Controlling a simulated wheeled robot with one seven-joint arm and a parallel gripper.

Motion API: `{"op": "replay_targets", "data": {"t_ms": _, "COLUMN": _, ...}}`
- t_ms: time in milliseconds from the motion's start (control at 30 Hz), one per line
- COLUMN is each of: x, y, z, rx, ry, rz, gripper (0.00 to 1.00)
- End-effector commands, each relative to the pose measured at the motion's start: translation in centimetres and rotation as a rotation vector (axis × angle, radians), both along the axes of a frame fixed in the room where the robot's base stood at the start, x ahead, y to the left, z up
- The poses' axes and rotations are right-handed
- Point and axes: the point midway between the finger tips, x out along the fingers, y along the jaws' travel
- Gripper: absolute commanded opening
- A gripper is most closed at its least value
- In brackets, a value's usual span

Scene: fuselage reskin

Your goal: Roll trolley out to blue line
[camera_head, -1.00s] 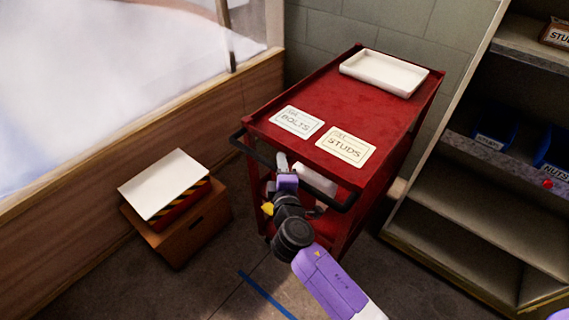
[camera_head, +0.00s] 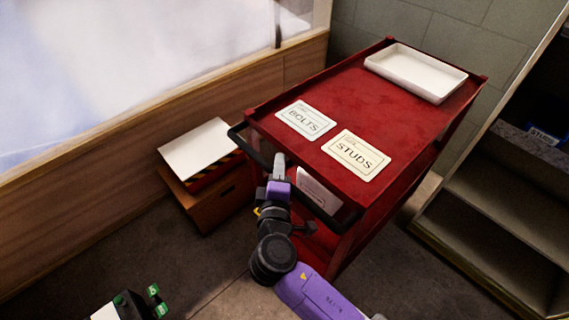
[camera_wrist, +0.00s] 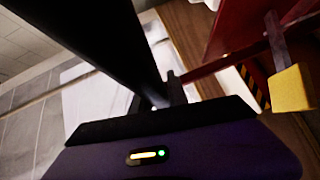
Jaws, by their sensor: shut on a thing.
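The red trolley (camera_head: 335,105) stands upright on the floor. Its top carries a BOLTS card (camera_head: 305,119), a STUDS card (camera_head: 356,155) and a white tray (camera_head: 415,72). Its dark handle (camera_head: 345,218) runs across the near end. My gripper (camera_head: 279,168) is at this handle, near its middle, and shut on it. In the wrist view the handle (camera_wrist: 100,40) crosses as a thick black bar down to my fingers. The blue line is not visible now.
A brown box (camera_head: 215,200) with a white-topped, striped piece (camera_head: 197,152) stands left of the trolley, close by the wood-panelled wall (camera_head: 110,200). A shelf unit (camera_head: 500,205) stands to the right. Bare floor (camera_head: 400,285) lies in front. A dark item with green parts (camera_head: 140,305) shows at lower left.

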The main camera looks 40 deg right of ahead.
Motion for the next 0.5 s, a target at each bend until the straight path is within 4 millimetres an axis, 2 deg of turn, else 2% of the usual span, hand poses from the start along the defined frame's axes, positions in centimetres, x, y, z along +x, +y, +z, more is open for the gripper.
{"op": "replay_targets", "data": {"t_ms": 333, "x": 0.02, "y": 0.16, "z": -0.20, "rx": 0.002, "ry": 0.003, "rz": 0.003, "gripper": 0.00}}
{"op": "replay_targets", "data": {"t_ms": 367, "x": 0.02, "y": 0.16, "z": -0.20, "rx": 0.002, "ry": 0.003, "rz": 0.003, "gripper": 0.26}}
{"op": "replay_targets", "data": {"t_ms": 433, "x": 0.02, "y": 0.13, "z": -0.19, "rx": 0.002, "ry": 0.003, "rz": 0.002, "gripper": 0.40}}
{"op": "replay_targets", "data": {"t_ms": 500, "x": 0.01, "y": 0.10, "z": -0.14, "rx": 0.001, "ry": 0.003, "rz": 0.002, "gripper": 0.41}}
